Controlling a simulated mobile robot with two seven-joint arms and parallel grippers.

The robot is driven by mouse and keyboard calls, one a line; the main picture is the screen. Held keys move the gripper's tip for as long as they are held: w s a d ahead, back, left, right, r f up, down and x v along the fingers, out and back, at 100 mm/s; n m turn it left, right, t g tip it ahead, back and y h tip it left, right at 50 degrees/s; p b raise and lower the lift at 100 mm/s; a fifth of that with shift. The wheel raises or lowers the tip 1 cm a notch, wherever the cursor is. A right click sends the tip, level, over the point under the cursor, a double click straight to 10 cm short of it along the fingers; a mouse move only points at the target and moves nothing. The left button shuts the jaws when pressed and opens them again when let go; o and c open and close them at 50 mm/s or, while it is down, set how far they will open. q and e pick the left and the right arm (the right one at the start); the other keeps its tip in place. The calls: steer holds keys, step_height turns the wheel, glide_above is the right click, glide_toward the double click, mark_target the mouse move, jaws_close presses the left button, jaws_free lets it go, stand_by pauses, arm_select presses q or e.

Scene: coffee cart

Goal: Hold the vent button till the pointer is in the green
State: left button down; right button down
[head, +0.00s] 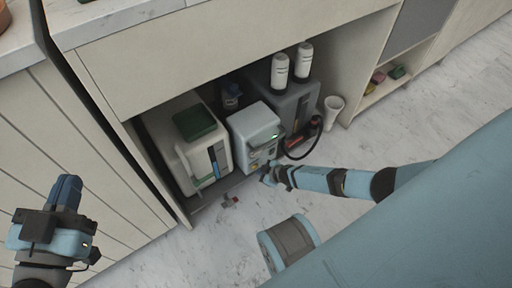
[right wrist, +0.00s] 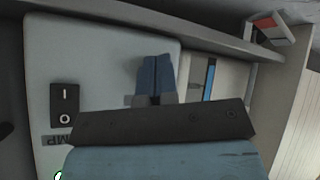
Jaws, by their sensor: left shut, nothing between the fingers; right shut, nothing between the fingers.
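A light grey pump unit (head: 255,130) stands in the open lower bay of the cart, with a small green light on its front. In the right wrist view its face (right wrist: 85,45) fills the left half, with a black rocker switch (right wrist: 65,104) and partly hidden lettering ending in "MP". My right gripper (head: 268,178) is shut and empty at the lower front of this unit. Its blue fingers (right wrist: 155,75) point at the face; I cannot tell whether they touch. The vent button and the pointer cannot be made out. My left gripper (head: 66,188) is shut and empty, away at the left.
A cream container (head: 190,150) with a dark green lid stands left of the pump unit. A dark grey box (head: 290,100) with two white bottles stands right, near a black hose (head: 300,155) and a white cup (head: 332,110).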

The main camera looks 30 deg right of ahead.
steer(key=shift+w, duration=0.15)
steer(key=shift+w, duration=0.35)
stand_by(0.5)
stand_by(0.6)
stand_by(0.6)
stand_by(0.6)
steer(key=shift+s, duration=0.1)
steer(key=shift+s+p, duration=0.3)
steer(key=shift+s, duration=0.5)
steer(key=shift+s+d, duration=0.1)
